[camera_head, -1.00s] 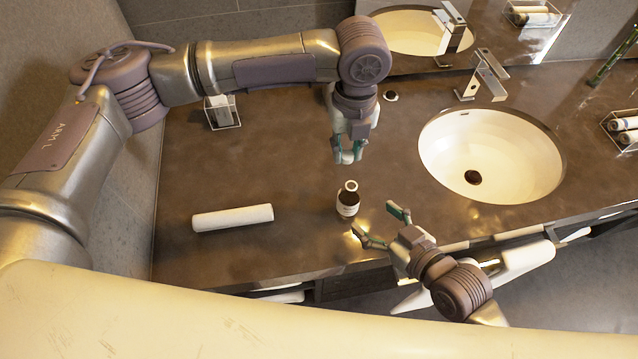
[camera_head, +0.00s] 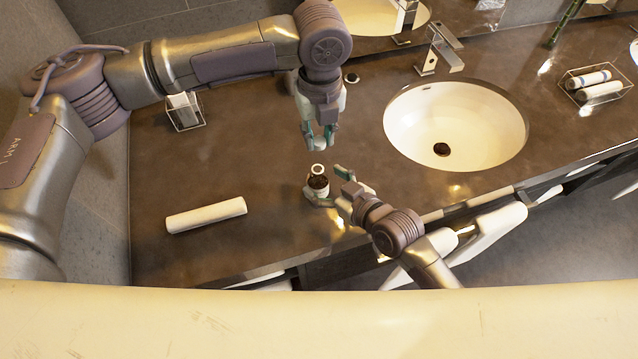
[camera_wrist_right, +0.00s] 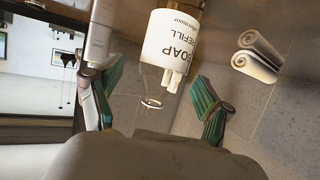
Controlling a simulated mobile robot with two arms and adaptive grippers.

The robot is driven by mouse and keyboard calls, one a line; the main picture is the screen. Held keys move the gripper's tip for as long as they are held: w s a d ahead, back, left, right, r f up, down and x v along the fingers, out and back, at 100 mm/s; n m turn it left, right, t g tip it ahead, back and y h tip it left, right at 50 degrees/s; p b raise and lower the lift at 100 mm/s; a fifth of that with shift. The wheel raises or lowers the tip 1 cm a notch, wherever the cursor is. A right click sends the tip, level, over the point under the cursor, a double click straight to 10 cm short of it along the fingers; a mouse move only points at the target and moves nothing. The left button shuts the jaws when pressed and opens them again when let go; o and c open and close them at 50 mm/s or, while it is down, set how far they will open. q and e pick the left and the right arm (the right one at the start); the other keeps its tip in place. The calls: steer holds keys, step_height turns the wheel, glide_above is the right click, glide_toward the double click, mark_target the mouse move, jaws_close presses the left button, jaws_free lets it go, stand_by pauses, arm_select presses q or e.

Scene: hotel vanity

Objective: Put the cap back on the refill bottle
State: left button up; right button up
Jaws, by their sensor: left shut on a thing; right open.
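The refill bottle (camera_head: 318,183) stands upright and uncapped on the brown counter, its pale ring-shaped mouth facing up. My right gripper (camera_head: 326,185) is open, its fingers on either side of the bottle. In the right wrist view the bottle (camera_wrist_right: 178,40) shows a white "SOAP REFILL" label, upside down, between and beyond the open green-padded fingers (camera_wrist_right: 158,103). Its clear neck points down in that picture. My left gripper (camera_head: 318,134) is shut on a small whitish piece, apparently the cap (camera_head: 318,144), above and slightly behind the bottle. The fingers partly hide it.
A rolled white towel (camera_head: 206,215) lies to the left on the counter (camera_head: 240,175). A clear holder (camera_head: 185,112) stands at the back left. The sink (camera_head: 455,125) and a wire tray (camera_head: 597,84) of rolls are to the right. The counter's front edge is close to the bottle.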

arm_select(q)
steer(key=shift+w+a, duration=0.1)
steer(key=shift+a, duration=0.15)
arm_select(e)
steer(key=shift+x, duration=1.45)
steer(key=shift+s, duration=0.1)
arm_select(q)
steer(key=shift+d, duration=0.15)
arm_select(e)
steer(key=shift+c, duration=0.2)
jaws_close()
arm_select(q)
steer(key=shift+f, duration=2.5)
